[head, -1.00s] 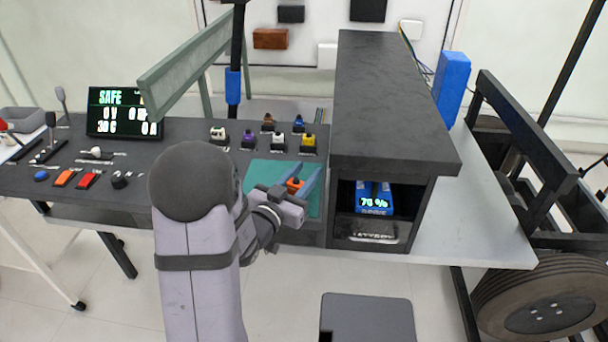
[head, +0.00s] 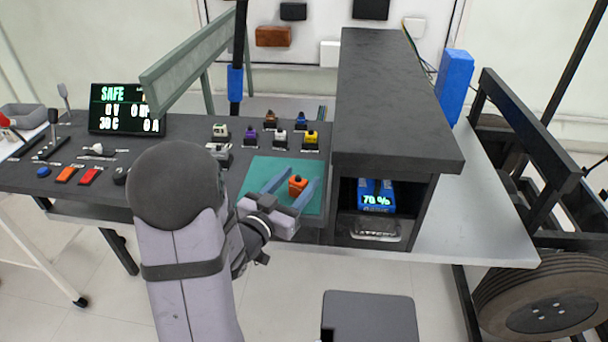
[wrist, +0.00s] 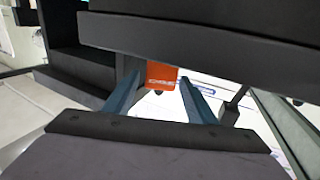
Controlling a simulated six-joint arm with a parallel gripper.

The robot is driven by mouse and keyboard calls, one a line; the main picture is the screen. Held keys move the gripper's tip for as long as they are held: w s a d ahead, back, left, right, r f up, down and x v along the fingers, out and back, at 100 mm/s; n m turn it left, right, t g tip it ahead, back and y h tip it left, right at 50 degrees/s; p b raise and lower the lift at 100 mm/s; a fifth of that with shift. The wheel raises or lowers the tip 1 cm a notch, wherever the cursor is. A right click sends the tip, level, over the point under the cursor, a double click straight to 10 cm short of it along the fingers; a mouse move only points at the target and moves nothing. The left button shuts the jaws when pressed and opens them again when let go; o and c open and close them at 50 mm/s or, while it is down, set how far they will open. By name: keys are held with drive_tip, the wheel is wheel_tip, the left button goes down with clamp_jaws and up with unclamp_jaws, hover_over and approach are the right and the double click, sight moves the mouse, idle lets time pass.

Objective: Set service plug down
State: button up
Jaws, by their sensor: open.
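The orange service plug (head: 297,186) is at the green mat (head: 257,170) on the dark bench, in the head view. My gripper (head: 301,177) is open, with one blue-grey finger on each side of the plug. A gap shows between the plug and each finger.
Several coloured plugs stand behind the mat, among them a yellow one (head: 310,137). A black shelf unit (head: 396,100) with a blue battery (head: 375,195) rises just right of the mat. A SAFE display (head: 126,109) and switches lie left.

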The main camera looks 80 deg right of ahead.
sight(295, 184)
drive_tip(key=shift+w+a+r+p, duration=0.2)
drive_tip(key=shift+a+p, duration=0.25)
drive_tip(key=shift+p, duration=1.1)
drive_tip(key=shift+w+a+p, duration=0.1)
drive_tip(key=shift+a+p, duration=0.05)
drive_tip(key=shift+p, duration=0.35)
drive_tip(key=shift+w+a+p, duration=0.1)
drive_tip(key=shift+a+p, duration=0.05)
drive_tip(key=shift+p, duration=0.4)
drive_tip(key=a+p, duration=0.1)
drive_tip(key=p, duration=0.3)
drive_tip(key=shift+w+a+f, duration=0.15)
drive_tip(key=shift+w+a, duration=0.05)
